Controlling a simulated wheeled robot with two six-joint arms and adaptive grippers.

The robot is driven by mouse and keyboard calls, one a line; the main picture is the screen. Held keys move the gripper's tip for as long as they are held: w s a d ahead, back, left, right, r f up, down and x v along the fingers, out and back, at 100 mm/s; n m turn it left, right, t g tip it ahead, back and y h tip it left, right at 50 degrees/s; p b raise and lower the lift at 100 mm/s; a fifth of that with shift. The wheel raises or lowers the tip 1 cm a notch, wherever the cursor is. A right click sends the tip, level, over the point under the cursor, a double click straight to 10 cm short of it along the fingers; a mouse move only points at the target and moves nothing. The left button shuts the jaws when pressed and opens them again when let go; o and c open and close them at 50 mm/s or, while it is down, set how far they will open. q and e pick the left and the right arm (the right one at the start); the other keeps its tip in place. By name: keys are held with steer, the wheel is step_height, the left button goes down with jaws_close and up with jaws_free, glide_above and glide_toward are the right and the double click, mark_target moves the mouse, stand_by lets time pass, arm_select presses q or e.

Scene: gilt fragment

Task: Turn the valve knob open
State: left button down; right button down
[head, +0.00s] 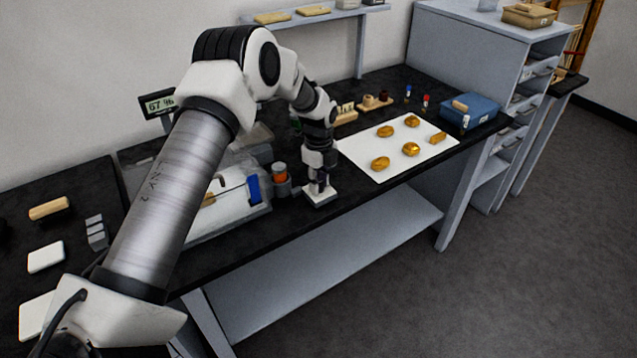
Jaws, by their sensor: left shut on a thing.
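My left gripper (318,186) points down at the front edge of the black bench, right over a small white square block (322,199). Its fingers are shut on the valve knob at the top of this block. The knob itself is almost wholly hidden by the fingers, so I cannot tell how far it is turned. My right gripper is not in view.
A clear-walled box (235,222) and an orange-topped jar (280,173) stand just left of the gripper. A white mat (367,158) with several golden pieces lies to the right. A blue box (470,112) stands farther right. Open floor lies in front.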

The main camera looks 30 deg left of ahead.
mark_target(320, 183)
arm_select(q)
steer(key=shift+s+f+m, duration=0.1)
steer(key=shift+f+m, duration=0.1)
steer(key=shift+m, duration=0.4)
steer(key=c, duration=0.9)
jaws_free()
steer(key=shift+d, duration=0.1)
steer(key=shift+r, duration=0.1)
steer(key=shift+r, duration=0.1)
steer(key=shift+r, duration=0.35)
step_height(320, 183, up, 11)
